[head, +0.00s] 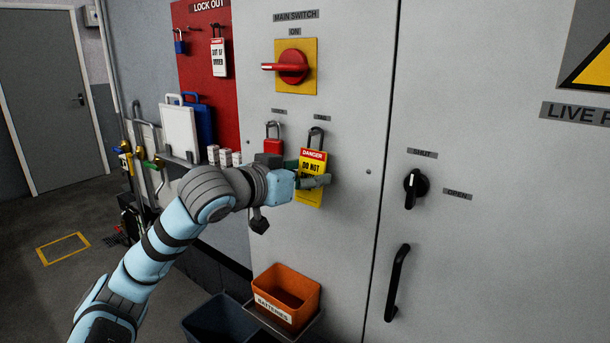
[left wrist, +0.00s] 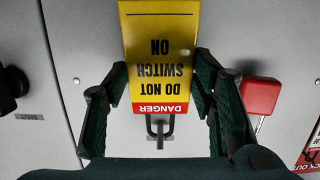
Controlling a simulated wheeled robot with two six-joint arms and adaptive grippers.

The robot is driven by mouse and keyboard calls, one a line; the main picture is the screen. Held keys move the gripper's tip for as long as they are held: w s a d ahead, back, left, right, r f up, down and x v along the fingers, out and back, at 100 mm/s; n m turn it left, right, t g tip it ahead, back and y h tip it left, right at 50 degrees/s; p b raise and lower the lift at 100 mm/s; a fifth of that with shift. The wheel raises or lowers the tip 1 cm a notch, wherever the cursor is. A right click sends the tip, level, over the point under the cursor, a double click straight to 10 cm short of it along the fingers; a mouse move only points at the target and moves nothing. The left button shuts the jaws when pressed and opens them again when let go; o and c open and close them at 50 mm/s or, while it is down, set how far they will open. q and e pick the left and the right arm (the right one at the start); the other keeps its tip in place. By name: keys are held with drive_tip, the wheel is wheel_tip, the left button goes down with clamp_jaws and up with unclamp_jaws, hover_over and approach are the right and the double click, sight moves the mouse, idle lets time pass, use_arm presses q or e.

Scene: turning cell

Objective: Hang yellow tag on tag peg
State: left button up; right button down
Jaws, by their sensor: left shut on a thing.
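The yellow tag (head: 312,165) has a red DANGER band and a black loop at its top. It hangs upright close against the grey cabinet front, below a small label. My left gripper (head: 322,181) is shut on the tag, its fingers across the tag's lower half. In the left wrist view the yellow tag (left wrist: 160,50) appears upside down between the two dark green fingers. The tag peg (left wrist: 160,128) shows at the tag's black loop; I cannot tell whether the loop is around the peg. My right gripper is out of view.
A red padlock (head: 273,145) hangs just left of the tag. The red main switch handle (head: 290,67) is above. An orange batteries bin (head: 286,292) stands below. A black knob (head: 413,189) and door handle (head: 397,283) are to the right. The red lockout board (head: 199,60) is at the left.

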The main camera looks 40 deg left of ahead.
use_arm(q)
drive_tip(key=o, duration=1.2)
drive_tip(key=shift+r, duration=0.25)
wheel_tip(320, 180, up, 10)
drive_tip(key=shift+f, duration=0.25)
